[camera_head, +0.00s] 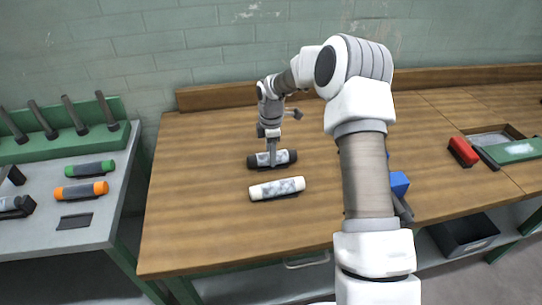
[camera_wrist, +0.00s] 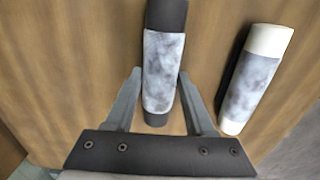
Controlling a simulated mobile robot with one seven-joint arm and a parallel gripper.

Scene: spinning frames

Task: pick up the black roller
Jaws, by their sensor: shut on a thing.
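The black roller (camera_head: 286,157) has dark ends and a mottled grey-white middle. It lies crosswise on the wooden table (camera_head: 200,225), behind the white roller; I cannot tell whether it is clear of the surface. My gripper (camera_head: 271,162) points down over its middle. In the wrist view, the black roller (camera_wrist: 164,50) runs between the two fingers of my gripper (camera_wrist: 160,76), one on each side, and they are shut on it. The fingers hide a small part of its middle in the head view.
The white roller (camera_head: 277,189) lies just in front; it also shows at the right in the wrist view (camera_wrist: 255,80). A blue block (camera_head: 399,183) is partly behind my arm. A red block (camera_head: 463,151) lies farther right. Green (camera_head: 92,169) and orange (camera_head: 82,192) rollers lie on the left bench.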

